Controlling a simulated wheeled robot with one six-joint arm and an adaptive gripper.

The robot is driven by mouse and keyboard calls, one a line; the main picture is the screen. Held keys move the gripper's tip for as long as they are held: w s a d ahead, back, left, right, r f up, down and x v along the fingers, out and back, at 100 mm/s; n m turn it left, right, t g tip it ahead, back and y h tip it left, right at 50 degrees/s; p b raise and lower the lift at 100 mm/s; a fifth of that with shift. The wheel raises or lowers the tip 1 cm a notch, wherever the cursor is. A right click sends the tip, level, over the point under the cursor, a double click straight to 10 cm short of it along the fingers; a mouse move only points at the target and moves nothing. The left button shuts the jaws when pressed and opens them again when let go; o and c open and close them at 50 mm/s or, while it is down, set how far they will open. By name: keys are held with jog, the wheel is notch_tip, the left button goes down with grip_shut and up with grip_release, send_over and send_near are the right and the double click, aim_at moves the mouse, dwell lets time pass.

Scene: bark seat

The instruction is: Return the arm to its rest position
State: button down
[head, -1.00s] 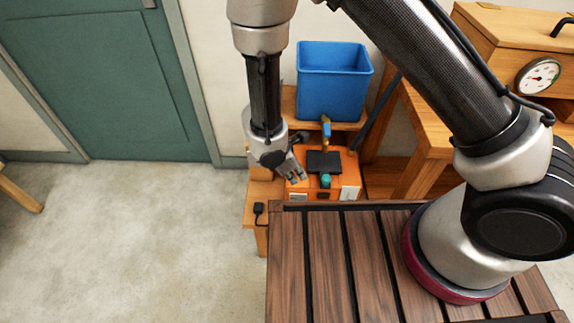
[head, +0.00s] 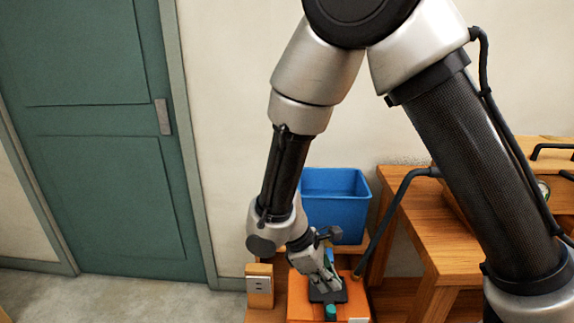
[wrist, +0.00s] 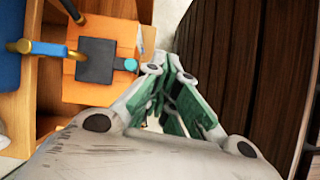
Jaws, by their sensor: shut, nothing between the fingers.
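My gripper (head: 325,284) hangs at the end of my bent arm, low in the middle of the head view. It overlaps the black plate on top of the orange box (head: 299,310) there. In the wrist view the fingers (wrist: 172,72) come together at their tips, with nothing between them. The orange box (wrist: 105,35) with its black plate (wrist: 95,62) and teal knob (wrist: 131,65) lies left of the fingers in that view, and the fingers look apart from it. My arm is folded at a high elbow, cut off by the top edge of the head view.
A blue bin (head: 345,205) stands behind my gripper near the wall. A wooden bench (head: 425,230) is to its right. A block with a socket (head: 259,286) is at its left. A blue and yellow handle (wrist: 40,48) stands by the box. A green door (head: 105,130) is at far left.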

jog(key=s+d+r+m+t+y, duration=0.2)
jog(key=d+r+m, duration=0.6)
jog(key=d+r, duration=0.5)
jog(key=s+d+r+m+t+y, duration=0.2)
jog(key=s+d+r+m, duration=0.3)
jog(key=d+r, duration=0.9)
jog(key=r+m+y, duration=0.1)
jog(key=m, duration=0.2)
jog(key=shift+r+t+y, duration=0.3)
jog(key=shift+t, duration=0.1)
